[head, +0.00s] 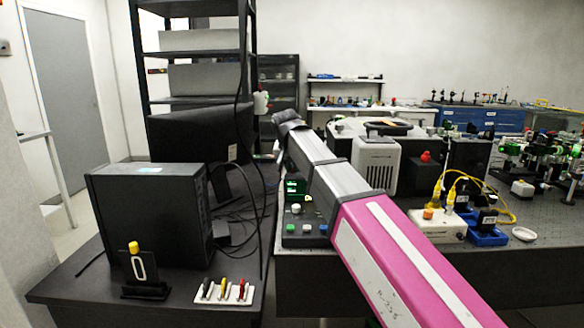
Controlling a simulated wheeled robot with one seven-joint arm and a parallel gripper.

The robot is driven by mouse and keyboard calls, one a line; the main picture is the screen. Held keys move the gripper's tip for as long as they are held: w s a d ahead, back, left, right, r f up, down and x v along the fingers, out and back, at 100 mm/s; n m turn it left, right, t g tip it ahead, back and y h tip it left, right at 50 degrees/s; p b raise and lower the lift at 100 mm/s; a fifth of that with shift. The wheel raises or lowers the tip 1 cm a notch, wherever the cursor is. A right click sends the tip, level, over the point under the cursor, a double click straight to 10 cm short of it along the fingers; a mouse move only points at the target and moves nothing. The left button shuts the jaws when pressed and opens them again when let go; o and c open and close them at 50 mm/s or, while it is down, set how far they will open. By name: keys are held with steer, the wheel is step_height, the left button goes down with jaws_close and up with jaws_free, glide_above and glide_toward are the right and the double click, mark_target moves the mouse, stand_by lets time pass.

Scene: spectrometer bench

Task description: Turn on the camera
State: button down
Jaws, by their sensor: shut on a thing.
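My arm reaches from the lower right up to the middle of the picture. Its far end is dark, and my gripper's fingers do not show there. Whatever they hold is hidden too. I cannot tell for sure which device is the camera. A pale boxy unit with a vented front (376,166) stands on the bench right of my arm. A black control box (300,229) with a green display and several coloured knobs is left of my arm, which partly covers it. No lit power light is clear on the pale unit.
A black computer case (150,215) stands on the left desk, with a yellow-topped "0" stand (139,268) and a white holder of coloured drivers (226,299) in front. Cables cross the desk. A white block with yellow cables (437,227) and a white dish (524,234) sit at right.

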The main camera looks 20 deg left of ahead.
steer(key=shift+s+d+t, duration=0.1)
steer(key=shift+s+t, duration=0.2)
steer(key=shift+t, duration=0.2)
steer(key=c, duration=1.1)
jaws_free()
steer(key=shift+c, duration=0.2)
steer(key=v, duration=1.1)
steer(key=shift+d+f, duration=0.1)
steer(key=shift+f, duration=0.05)
